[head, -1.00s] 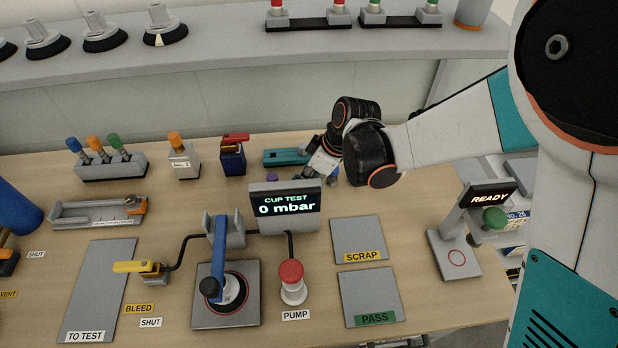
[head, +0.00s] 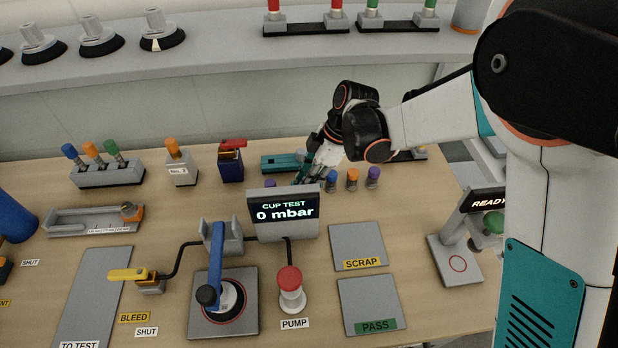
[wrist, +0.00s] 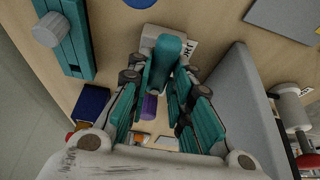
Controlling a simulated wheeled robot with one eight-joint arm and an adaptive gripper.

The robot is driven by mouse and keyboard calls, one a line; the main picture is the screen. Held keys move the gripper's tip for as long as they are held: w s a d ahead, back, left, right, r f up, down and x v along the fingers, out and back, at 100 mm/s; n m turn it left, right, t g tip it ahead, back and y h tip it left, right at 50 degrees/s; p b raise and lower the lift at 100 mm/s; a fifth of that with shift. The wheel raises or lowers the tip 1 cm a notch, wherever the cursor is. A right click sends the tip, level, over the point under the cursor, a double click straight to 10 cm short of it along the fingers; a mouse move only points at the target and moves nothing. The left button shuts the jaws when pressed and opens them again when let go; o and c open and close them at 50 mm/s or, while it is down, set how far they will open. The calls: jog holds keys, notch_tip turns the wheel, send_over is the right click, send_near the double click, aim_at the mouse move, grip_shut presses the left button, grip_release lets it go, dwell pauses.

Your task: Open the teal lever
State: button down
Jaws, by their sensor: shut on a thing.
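The teal lever (wrist: 172,48) stands on a pale grey block in the wrist view, with a partly hidden white label beside it. My gripper (wrist: 163,88) has its teal-padded fingers on both sides of the lever and is shut on it. In the head view my gripper (head: 312,172) is low over the table, behind the cup test display (head: 283,207). The lever cannot be made out there, hidden by the gripper and the display.
A teal vice-like fixture (head: 283,162) lies just left of my gripper. Blue, orange and purple plugs (head: 352,176) stand to its right. The red pump button (head: 289,279), blue lever (head: 216,262) and yellow bleed lever (head: 128,274) are nearer the front.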

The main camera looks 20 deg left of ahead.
dwell(0.3)
jog(key=c, duration=1.4)
grip_release()
jog(key=shift+c, duration=0.2)
jog(key=shift+w+d+r, duration=0.15)
jog(key=shift+d+r, duration=0.05)
jog(key=shift+r, duration=0.3)
jog(key=shift+w+d+r, duration=0.5)
jog(key=shift+d+r, duration=0.35)
jog(key=shift+r, duration=0.05)
jog(key=w+d, duration=0.5)
jog(key=d, duration=0.4)
jog(key=shift+w+d, duration=0.15)
jog(key=shift+d, duration=0.05)
